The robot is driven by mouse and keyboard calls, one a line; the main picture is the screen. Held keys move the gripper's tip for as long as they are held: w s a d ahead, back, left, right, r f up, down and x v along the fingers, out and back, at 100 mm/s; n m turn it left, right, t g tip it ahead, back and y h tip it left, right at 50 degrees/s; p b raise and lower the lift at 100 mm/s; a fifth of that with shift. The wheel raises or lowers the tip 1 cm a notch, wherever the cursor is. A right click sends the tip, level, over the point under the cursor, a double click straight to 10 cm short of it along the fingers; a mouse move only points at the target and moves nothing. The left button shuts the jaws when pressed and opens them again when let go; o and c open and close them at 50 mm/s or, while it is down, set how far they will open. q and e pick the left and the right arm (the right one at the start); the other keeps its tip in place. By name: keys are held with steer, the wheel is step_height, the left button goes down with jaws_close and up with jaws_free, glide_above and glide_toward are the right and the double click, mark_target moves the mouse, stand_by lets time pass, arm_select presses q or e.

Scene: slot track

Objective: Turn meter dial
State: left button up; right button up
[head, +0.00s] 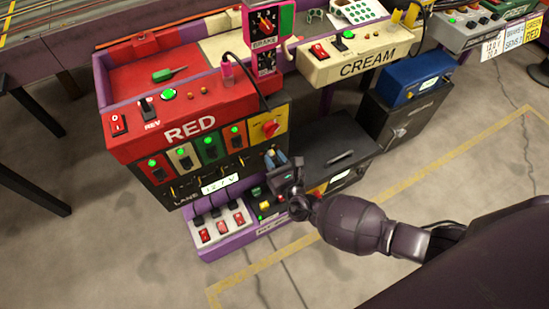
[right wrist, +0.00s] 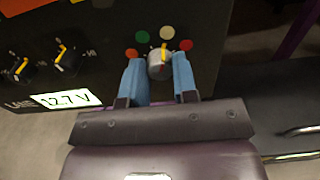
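The meter dial (right wrist: 160,66) is a round grey knob with a yellow pointer on the black front panel. My right gripper (right wrist: 160,72) has one blue finger on each side of the knob, with almost no gap. In the head view, the right gripper (head: 277,158) is at the lower right of the red station's panel and hides the dial. My left gripper is not in view.
The RED station (head: 190,130) carries switches and lamps, with a red knob (head: 270,128) above the gripper. A display (right wrist: 66,99) reads 12.7 V. Lower switches (head: 222,228) stick out below. A black case (head: 335,150) stands close on the right. The floor at front is clear.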

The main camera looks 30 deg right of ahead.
steer(key=c, duration=0.4)
steer(key=shift+o, duration=0.2)
steer(key=n+p, duration=0.1)
steer(key=n, duration=0.2)
steer(key=shift+w+r+n, duration=0.1)
steer(key=shift+r+n, duration=0.05)
steer(key=shift+n, duration=0.15)
steer(key=n+p, duration=0.1)
steer(key=n, duration=0.4)
stand_by(0.4)
steer(key=o, duration=0.9)
